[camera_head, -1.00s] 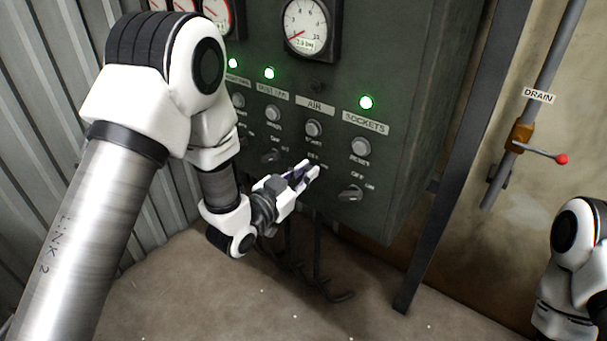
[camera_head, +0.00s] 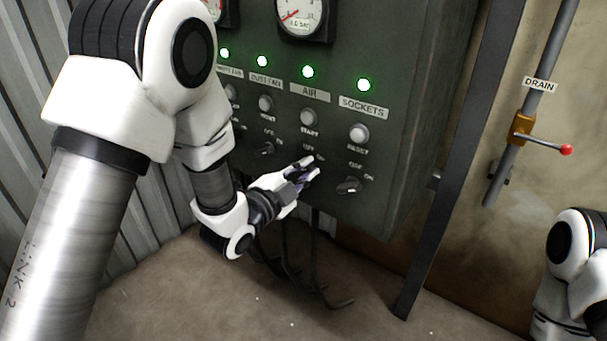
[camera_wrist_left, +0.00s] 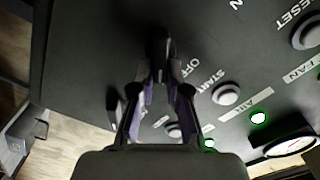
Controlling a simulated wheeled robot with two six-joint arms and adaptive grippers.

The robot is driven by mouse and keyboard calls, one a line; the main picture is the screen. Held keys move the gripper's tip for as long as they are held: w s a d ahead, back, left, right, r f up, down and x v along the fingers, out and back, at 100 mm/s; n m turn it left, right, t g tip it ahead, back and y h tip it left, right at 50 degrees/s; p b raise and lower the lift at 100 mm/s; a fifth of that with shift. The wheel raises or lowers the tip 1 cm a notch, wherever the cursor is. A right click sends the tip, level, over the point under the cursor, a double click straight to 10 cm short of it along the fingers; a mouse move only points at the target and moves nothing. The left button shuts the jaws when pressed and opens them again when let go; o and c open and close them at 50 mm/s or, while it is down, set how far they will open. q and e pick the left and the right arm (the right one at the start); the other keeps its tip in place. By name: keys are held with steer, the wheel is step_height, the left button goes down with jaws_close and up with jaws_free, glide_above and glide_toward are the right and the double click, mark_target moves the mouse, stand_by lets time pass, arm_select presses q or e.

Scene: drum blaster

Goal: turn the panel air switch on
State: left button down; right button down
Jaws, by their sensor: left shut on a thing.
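The dark green panel (camera_head: 400,120) carries a row of round buttons with small switches below them. In the AIR column, the lamp (camera_head: 308,72) glows green above the AIR label (camera_head: 310,93) and the START button (camera_head: 308,117). My left gripper (camera_head: 308,171) is at the air switch below that button and mostly covers it in the head view. In the left wrist view the dark air switch knob (camera_wrist_left: 160,48) is at the tips of my left gripper (camera_wrist_left: 162,80), which is shut on it. My right gripper is out of view.
The sockets switch (camera_head: 349,185) is close right of my left gripper; the dust fan switch (camera_head: 264,149) is to its left. Cables hang below the panel. A dark post (camera_head: 450,170) and a drain pipe with a red-tipped valve lever (camera_head: 545,146) stand to the right.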

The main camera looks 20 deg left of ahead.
arm_select(q)
steer(key=shift+r+m, duration=0.1)
steer(key=shift+m, duration=0.3)
steer(key=c, duration=1.2)
jaws_free()
steer(key=shift+o, duration=0.2)
steer(key=shift+d, duration=0.1)
steer(key=v, duration=0.7)
steer(key=shift+s, duration=0.15)
